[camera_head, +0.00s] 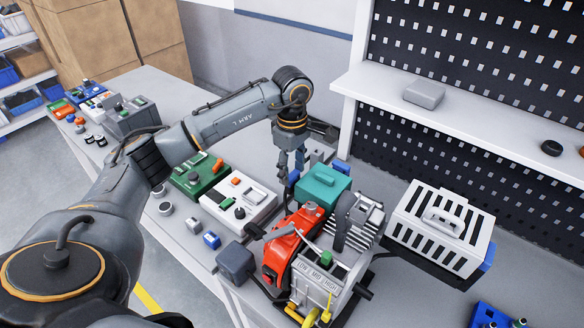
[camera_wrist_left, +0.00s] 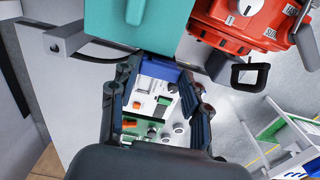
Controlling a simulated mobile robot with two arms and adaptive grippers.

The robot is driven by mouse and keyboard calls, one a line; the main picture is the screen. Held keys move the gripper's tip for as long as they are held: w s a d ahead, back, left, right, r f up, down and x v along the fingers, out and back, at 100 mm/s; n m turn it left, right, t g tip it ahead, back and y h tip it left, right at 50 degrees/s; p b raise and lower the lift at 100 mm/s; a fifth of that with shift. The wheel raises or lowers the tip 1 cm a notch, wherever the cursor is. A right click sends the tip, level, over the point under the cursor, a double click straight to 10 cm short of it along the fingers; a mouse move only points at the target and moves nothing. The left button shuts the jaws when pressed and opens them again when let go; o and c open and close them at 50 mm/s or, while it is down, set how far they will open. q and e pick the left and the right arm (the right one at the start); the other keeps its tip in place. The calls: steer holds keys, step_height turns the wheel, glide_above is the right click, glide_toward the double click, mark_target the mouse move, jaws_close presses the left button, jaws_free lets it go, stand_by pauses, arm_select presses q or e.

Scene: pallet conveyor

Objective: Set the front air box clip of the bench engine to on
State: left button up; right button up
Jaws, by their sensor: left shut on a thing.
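The bench engine has a red housing (camera_head: 284,247), a finned grey cylinder (camera_head: 362,225) and a teal air box (camera_head: 318,186). The air box also shows at the top of the left wrist view (camera_wrist_left: 100,22). My left gripper (camera_head: 291,172) points down at the left side of the air box. In the left wrist view its fingers (camera_wrist_left: 160,78) are closed around a blue clip (camera_wrist_left: 158,68) just below the teal box. Another blue part (camera_head: 342,166) shows at the box's far side. The clip's on or off setting cannot be read. My right gripper is not in view.
A green panel (camera_head: 186,181) and a white panel (camera_head: 225,205) with controls lie left of the engine. A dark cube (camera_head: 236,263) stands near the bench edge. A slotted white box (camera_head: 437,228) stands right of the engine. A shelf (camera_head: 470,125) runs behind.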

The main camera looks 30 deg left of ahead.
arm_select(q)
steer(key=n+b, duration=0.2)
steer(key=shift+d+f+n, duration=0.15)
steer(key=shift+n, duration=0.25)
steer(key=n+b, duration=0.1)
steer(key=n, duration=0.2)
steer(key=n+b, duration=0.1)
steer(key=n, duration=0.1)
steer(key=shift+w+d+b, duration=0.15)
steer(key=shift+d+b, duration=0.2)
steer(key=n, duration=0.2)
steer(key=n+b, duration=0.1)
steer(key=n, duration=0.2)
steer(key=shift+w+d, duration=0.2)
steer(key=n, duration=0.1)
steer(key=n+b, duration=0.1)
steer(key=n, duration=0.2)
steer(key=shift+w+d+n, duration=0.1)
steer(key=shift+w+n, duration=0.2)
steer(key=shift+n, duration=0.4)
steer(key=o, duration=1.2)
steer(key=shift+c, duration=0.2)
steer(key=shift+r, duration=0.25)
